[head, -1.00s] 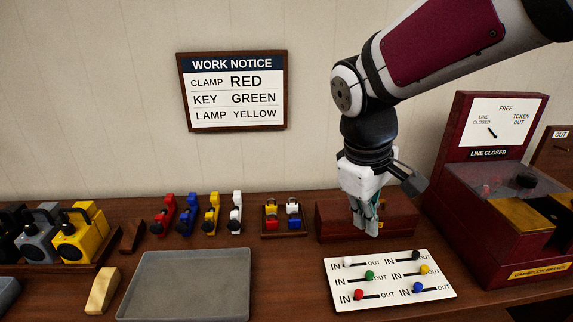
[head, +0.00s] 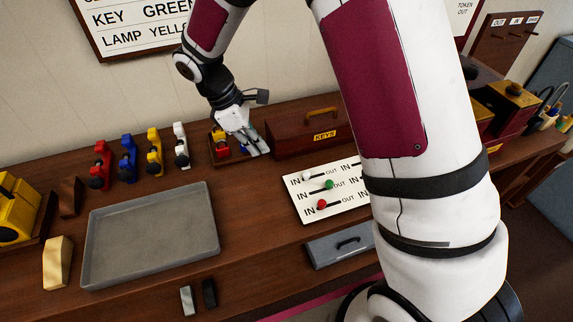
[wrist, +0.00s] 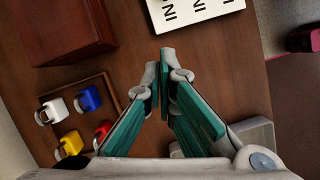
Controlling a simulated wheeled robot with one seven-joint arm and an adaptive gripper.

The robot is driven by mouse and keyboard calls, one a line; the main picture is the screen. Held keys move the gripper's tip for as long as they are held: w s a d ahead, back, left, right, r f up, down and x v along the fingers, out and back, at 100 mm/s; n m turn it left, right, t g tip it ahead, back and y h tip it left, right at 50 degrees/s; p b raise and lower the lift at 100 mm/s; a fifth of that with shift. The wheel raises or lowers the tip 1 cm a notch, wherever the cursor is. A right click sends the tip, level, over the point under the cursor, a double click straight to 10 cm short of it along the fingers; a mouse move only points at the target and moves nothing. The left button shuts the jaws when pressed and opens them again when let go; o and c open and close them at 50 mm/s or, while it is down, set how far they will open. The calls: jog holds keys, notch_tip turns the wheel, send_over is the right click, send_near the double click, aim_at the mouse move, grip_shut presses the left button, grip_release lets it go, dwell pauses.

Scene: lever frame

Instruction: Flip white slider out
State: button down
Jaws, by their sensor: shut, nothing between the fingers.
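The white sliding panel (head: 292,207) carries IN and OUT labels. In the head view, the white slider (head: 307,174) is at the IN end of its slot, in the top row. The green slider (head: 329,184) and red slider (head: 321,205) sit in the rows below. My arm hides the panel's right column. My gripper (head: 262,151) is shut and empty, above the bench between the small padlock tray and the KEYS box, to the upper left of the panel. In the wrist view the closed fingers (wrist: 160,68) point toward the panel's edge (wrist: 195,10), with only the IN labels visible.
The KEYS box (head: 305,137) stands behind the panel. A small tray of coloured locks (head: 222,153) is beside my gripper. A grey tray (head: 150,235) lies at left.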

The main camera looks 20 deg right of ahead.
dwell(0.3)
jog(key=p, duration=0.1)
send_near(294, 178)
jog(key=f, duration=0.1)
jog(key=a+f, duration=0.1)
jog(key=f, duration=0.3)
jog(key=shift+w+a, duration=0.2)
jog(key=shift+a, duration=0.1)
jog(key=d, duration=0.1)
jog(key=d+p, duration=0.1)
jog(key=s+d, duration=0.1)
jog(key=shift+f, duration=0.3)
jog(key=shift+d+p, duration=0.3)
jog(key=shift+d, duration=0.2)
jog(key=shift+f, duration=0.1)
jog(key=d, duration=0.5)
